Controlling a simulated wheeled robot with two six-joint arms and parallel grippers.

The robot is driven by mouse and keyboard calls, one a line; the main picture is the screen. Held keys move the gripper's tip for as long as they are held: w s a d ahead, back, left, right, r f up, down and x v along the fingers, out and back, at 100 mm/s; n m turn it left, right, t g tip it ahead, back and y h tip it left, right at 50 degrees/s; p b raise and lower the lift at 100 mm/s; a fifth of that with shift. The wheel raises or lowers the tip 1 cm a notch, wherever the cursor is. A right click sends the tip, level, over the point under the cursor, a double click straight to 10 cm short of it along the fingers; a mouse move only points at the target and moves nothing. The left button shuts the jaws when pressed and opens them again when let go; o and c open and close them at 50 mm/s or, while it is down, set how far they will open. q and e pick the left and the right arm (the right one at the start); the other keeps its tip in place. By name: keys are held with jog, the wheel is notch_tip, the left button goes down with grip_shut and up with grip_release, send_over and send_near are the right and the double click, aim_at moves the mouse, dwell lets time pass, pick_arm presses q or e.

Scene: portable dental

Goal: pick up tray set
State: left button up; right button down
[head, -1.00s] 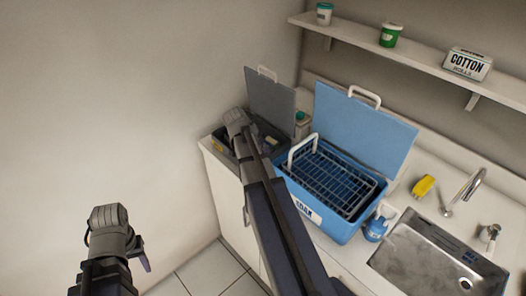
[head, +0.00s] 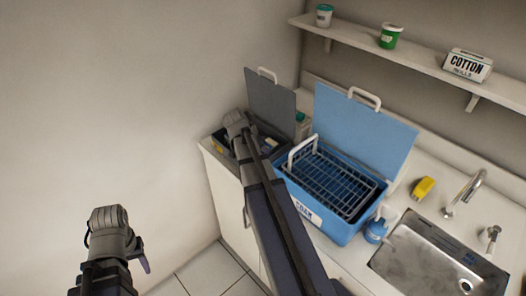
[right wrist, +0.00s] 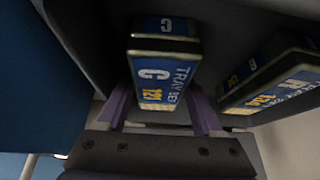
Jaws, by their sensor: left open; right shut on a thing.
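In the right wrist view my right gripper (right wrist: 160,108), with purple fingers, is shut on a blue and black tray set (right wrist: 165,72) marked "C" and "121". One finger lies on each side of it. A second tray set (right wrist: 275,82) with a similar blue and yellow label stands tilted to the right, apart from the fingers. In the head view my right arm reaches into the grey open-lidded bin (head: 272,98); its fingers and the held set are hidden there. My left gripper (head: 143,262) is low at the left, empty, mostly hidden behind its wrist.
A blue box (head: 330,232) with its lid up and a wire basket (head: 335,180) stands right of the grey bin. A blue bottle (head: 375,231), a yellow item (head: 423,188) and a steel sink (head: 425,262) are further right. A shelf (head: 430,65) runs above.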

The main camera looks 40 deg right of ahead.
jog(key=shift+r, duration=0.15)
notch_tip(320, 180, up, 10)
jog(key=p, duration=1)
jog(key=shift+r, duration=0.15)
jog(key=shift+a, duration=0.1)
